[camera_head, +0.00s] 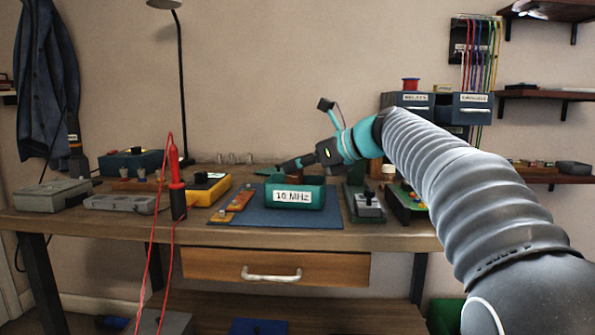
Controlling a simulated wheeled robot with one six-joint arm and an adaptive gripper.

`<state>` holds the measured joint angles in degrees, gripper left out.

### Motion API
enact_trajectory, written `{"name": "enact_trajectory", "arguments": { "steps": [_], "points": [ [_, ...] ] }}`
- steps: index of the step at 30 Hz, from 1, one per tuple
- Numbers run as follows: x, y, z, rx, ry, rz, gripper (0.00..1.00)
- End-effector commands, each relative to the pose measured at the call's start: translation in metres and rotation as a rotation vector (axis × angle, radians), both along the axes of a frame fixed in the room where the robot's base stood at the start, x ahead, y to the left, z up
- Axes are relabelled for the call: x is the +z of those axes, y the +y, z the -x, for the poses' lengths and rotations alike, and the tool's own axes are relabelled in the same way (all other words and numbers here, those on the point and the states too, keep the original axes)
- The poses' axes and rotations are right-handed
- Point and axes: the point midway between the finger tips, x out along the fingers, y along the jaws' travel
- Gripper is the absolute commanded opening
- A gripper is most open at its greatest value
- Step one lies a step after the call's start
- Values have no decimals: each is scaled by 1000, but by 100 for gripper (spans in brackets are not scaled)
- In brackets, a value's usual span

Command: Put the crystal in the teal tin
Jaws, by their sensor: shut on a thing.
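The teal tin (263,197) stands on the blue mat at the middle of the bench, with a white "10 MHz" label on its front. My gripper (281,167) reaches in from the right, low over the tin's back left side. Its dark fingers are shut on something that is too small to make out. A small flat teal piece (263,172) shows just left of the fingertips; I cannot tell whether it touches them. I cannot pick out the crystal for certain. The inside of the tin is hidden from this view.
A yellow meter (208,190) and an orange-brown strip (232,204) stand left. A grey-topped device (369,203) and a green board (408,203) stand right. Red leads hang over the front edge.

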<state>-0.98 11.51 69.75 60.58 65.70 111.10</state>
Motion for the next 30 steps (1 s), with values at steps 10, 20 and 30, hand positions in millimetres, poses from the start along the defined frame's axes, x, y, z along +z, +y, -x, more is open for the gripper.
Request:
{"name": "enact_trajectory", "arguments": {
  "steps": [10, 20, 30],
  "points": [
    [-8, 0, -8, -1, -1, -1, 0],
    [-16, -1, -8, -1, -1, -1, 0],
    [-20, 0, -8, -1, -1, -1, 42]
  ]
}}
